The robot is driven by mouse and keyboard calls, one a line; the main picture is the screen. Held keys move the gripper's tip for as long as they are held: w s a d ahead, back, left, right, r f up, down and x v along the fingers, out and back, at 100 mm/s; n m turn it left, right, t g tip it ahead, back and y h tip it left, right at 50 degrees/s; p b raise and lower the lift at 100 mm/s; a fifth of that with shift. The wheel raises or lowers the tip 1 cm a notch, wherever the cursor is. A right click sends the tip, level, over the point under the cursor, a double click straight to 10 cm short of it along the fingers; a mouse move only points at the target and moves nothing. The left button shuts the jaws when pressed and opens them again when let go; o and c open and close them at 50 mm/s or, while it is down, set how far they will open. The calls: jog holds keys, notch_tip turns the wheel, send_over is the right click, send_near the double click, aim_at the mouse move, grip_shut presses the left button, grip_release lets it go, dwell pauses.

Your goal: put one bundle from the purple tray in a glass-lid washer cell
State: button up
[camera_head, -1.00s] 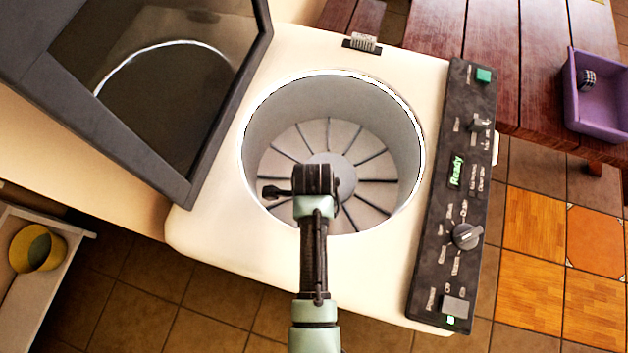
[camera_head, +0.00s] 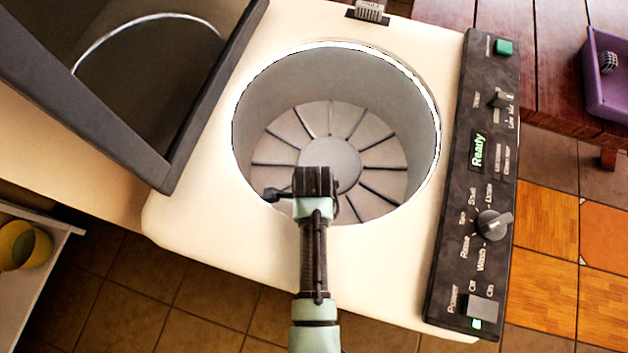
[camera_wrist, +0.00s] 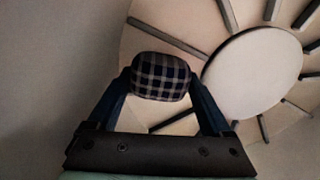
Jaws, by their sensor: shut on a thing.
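The glass-lid washer's round grey tub (camera_head: 290,90) is open in the head view, with a finned disc (camera_head: 330,158) at its bottom. Its dark-framed glass lid (camera_head: 175,115) is raised on the left. My gripper (camera_head: 315,180) is over the near part of the tub opening; its fingertips are hidden in that view. In the wrist view my gripper (camera_wrist: 160,85) is shut on a dark checked bundle (camera_wrist: 160,72), with the disc beyond it. The purple tray (camera_head: 606,100) is at the far right, with another checked bundle (camera_head: 608,62) in it.
The control panel (camera_head: 475,180) along the washer's right side reads "Ready". A wooden table (camera_head: 560,60) bears the tray. A yellow round container (camera_head: 22,245) sits on a pale shelf (camera_head: 60,225) at the lower left. Tiled floor shows in front.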

jog(key=shift+f, duration=0.25)
jog(key=o, duration=1.4)
